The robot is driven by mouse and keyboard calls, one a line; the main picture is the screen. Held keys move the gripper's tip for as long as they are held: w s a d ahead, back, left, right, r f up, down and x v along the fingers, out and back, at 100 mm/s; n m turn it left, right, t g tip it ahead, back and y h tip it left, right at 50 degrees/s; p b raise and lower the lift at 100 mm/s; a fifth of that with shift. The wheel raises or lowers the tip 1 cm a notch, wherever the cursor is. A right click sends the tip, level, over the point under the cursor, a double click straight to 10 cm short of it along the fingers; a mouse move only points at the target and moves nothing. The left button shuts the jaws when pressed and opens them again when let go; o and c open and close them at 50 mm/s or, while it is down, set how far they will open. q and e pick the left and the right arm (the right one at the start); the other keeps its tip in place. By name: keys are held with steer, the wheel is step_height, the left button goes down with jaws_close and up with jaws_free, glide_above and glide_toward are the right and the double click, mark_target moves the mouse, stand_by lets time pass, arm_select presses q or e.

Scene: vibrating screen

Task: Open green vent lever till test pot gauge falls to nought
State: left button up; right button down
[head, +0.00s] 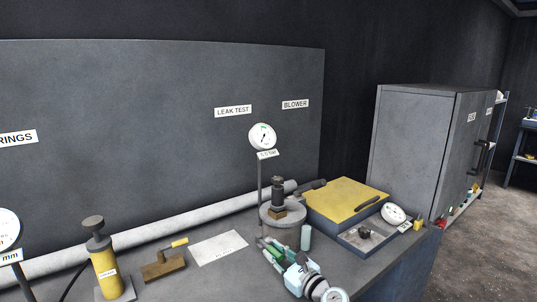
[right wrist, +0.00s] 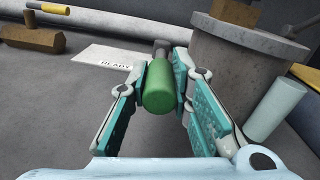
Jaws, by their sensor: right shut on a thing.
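The test pot (head: 284,216) is a round grey metal pot on the bench, and its wall also shows in the right wrist view (right wrist: 235,70). Its gauge (head: 262,136) has a white dial on a post above it; the needle is too small to read. The green vent lever (right wrist: 160,95) has a round green grip on a dark stem and sits left of the pot wall in the right wrist view. My right gripper (head: 271,247) is beside the pot, its teal finger pads closed on both sides of the green grip. My left gripper is out of view.
A pale green cylinder (head: 306,237) stands right of the gripper, close to the pot. A yellow-topped box (head: 345,199) and a second gauge (head: 393,214) lie to the right. A white card (head: 219,247), a yellow-handled tool (head: 164,265) and a yellow pump (head: 105,272) are to the left.

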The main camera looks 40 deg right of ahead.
stand_by(0.5)
steer(key=c, duration=1.8)
jaws_free()
steer(key=shift+d, duration=0.15)
